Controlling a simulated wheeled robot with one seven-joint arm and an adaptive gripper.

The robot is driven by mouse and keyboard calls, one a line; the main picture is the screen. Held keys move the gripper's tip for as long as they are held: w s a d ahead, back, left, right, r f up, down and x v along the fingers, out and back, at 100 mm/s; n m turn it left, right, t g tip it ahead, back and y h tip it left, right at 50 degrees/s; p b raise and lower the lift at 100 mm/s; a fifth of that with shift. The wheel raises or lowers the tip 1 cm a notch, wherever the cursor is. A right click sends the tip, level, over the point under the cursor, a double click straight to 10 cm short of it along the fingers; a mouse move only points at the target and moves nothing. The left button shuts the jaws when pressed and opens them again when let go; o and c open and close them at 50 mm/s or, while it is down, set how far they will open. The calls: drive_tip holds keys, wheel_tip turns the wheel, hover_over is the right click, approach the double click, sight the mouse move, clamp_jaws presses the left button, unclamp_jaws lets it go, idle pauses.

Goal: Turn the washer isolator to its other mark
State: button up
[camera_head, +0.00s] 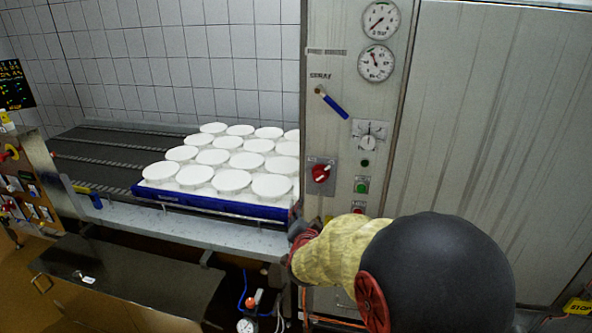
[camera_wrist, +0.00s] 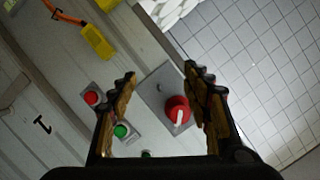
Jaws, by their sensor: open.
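The washer isolator is a red rotary knob (camera_head: 321,173) with a pale pointer bar, on a grey plate on the washer's front panel. In the wrist view the knob (camera_wrist: 178,110) lies between my open fingers, nearer the right one, with its plate (camera_wrist: 154,92) around it. My gripper (camera_wrist: 160,82) is open and empty, and its fingers appear apart from the knob. In the head view my gripper (camera_head: 302,232) is low and left of the panel's buttons, partly hidden by my arm. The plate's marks are too small to read.
A green button (camera_head: 362,185) and a red button (camera_head: 358,209) sit right of the isolator. A blue-handled lever (camera_head: 333,103), a dial (camera_head: 368,142) and two gauges (camera_head: 376,62) are above. A blue tray (camera_head: 215,205) of white moulds stands left on the conveyor.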

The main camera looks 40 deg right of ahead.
sight(319, 179)
wheel_tip(319, 179, up, 8)
drive_tip(key=d+m+t+h, duration=0.1)
drive_tip(key=d+m+h, duration=0.2)
drive_tip(key=h, duration=0.1)
drive_tip(key=x, duration=0.7)
drive_tip(key=shift+f, duration=0.3)
drive_tip(key=shift+c, duration=1.1)
drive_tip(key=shift+y, duration=0.3)
drive_tip(key=c, duration=0.9)
drive_tip(key=shift+c, duration=0.2)
